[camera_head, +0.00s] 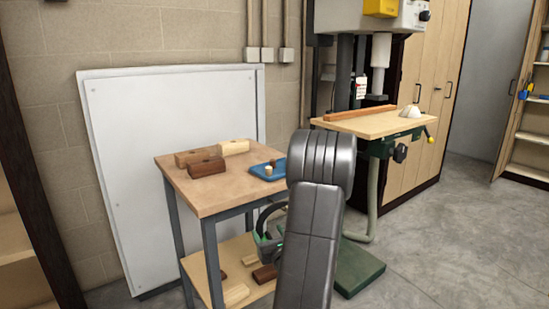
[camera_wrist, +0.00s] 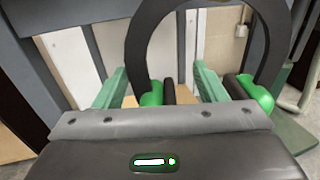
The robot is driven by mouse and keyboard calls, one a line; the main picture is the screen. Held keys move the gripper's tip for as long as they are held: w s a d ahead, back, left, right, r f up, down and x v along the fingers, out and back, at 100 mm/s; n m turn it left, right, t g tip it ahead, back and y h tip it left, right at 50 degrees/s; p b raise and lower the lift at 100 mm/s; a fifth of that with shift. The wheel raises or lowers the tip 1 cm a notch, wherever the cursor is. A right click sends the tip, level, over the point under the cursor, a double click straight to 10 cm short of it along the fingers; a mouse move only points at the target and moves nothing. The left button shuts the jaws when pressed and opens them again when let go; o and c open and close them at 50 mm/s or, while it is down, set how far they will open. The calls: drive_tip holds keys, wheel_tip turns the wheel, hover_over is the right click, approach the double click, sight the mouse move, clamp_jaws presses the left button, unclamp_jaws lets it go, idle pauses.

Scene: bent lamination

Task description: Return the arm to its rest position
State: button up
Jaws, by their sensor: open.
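My gripper (camera_wrist: 162,80) shows in the wrist view with its two green fingers spread wide apart. I see nothing held between them.
A drill press with a wooden table (camera_head: 372,125) stands behind right. Floor (camera_head: 450,240) is clear at right.

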drive_tip(key=s+d+r+p, duration=0.1)
drive_tip(key=s+d+r, duration=0.1)
drive_tip(key=s+d, duration=0.3)
drive_tip(key=shift+s, duration=1.15)
